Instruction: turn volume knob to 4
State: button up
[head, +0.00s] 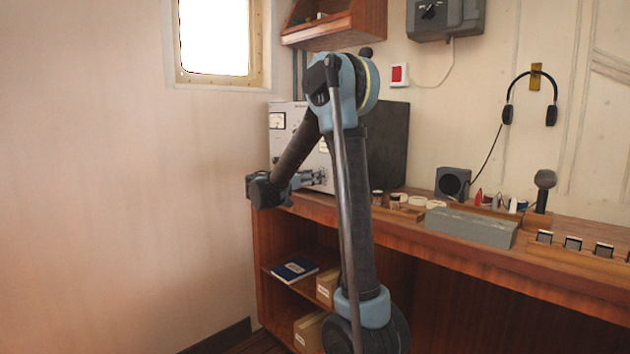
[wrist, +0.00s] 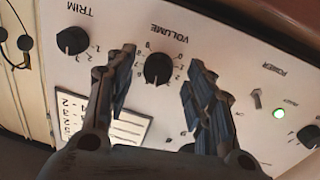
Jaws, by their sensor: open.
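The black round volume knob (wrist: 158,69) sits on a pale panel (wrist: 215,50), under the word VOLUME and ringed by numbers that appear upside down in the wrist view. I cannot read clearly which number its pointer faces. My gripper (wrist: 161,63) is open, with one finger on each side of the knob and a visible gap on both sides. The fingers look close to the panel, but I cannot tell whether they touch it. In the head view my gripper (head: 314,178) is at the front of the radio set (head: 285,125); the knob is hidden there.
Another dark knob (wrist: 309,136) is at lower right. A speaker (head: 453,184) and grey box (head: 470,227) stand along the desk.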

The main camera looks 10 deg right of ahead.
jog(key=shift+w+d, duration=0.35)
jog(key=shift+d, duration=0.3)
jog(key=shift+c, duration=0.3)
jog(key=c, duration=1)
jog(key=shift+n, duration=1)
jog(key=shift+a, duration=0.1)
jog(key=o, duration=1.1)
jog(key=shift+c, duration=0.2)
jog(key=v, duration=1.2)
jog(key=shift+f, duration=0.15)
